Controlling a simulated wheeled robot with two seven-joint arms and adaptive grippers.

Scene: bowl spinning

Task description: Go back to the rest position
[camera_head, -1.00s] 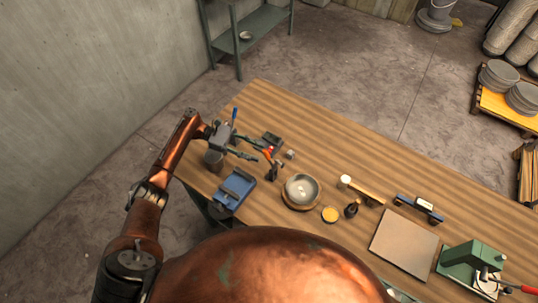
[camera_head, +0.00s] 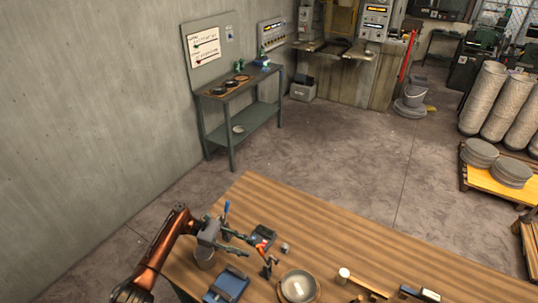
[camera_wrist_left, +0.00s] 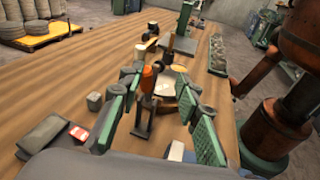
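My left gripper (camera_head: 249,246) reaches in from the left over the near left corner of the wooden table (camera_head: 330,232). In the left wrist view its two green-padded fingers (camera_wrist_left: 160,108) are spread apart and empty. An orange-handled tool on a dark stand (camera_wrist_left: 146,88) shows between the fingers in that view; I cannot tell how far beyond them it is. The same tool shows in the head view (camera_head: 267,262), just right of the fingertips. A metal bowl (camera_head: 298,285) sits on the table further right. My right gripper is in neither view.
A mallet (camera_head: 362,282) lies right of the bowl. A green shelf bench (camera_head: 245,125) stands by the wall. The floor (camera_head: 330,150) behind the table is clear.

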